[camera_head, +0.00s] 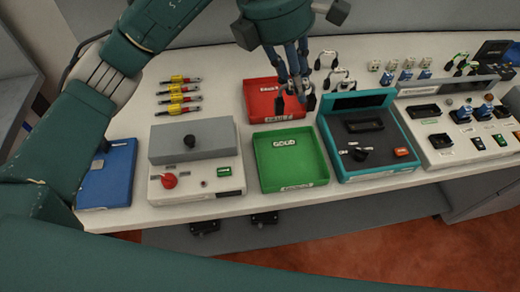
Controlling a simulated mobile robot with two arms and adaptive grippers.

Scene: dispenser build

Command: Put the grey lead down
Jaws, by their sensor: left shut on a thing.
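My left gripper (295,90) comes down from the top over the right part of the red tray (258,87). It is shut on the grey lead, which is mostly hidden by the fingers. Dark ends, seemingly the lead's, show at either side of the fingertips. I cannot tell whether the lead touches the tray. The green tray (310,158), with a label reading "GOOD", is just in front of the red one. My right gripper is not in view.
A grey-lidded box (220,175) and a blue tray (118,180) stand at left. Several yellow-and-red leads (180,99) lie behind. A teal tester (385,160) and a white panel (440,150) stand at right. More leads (328,60) are behind the tester.

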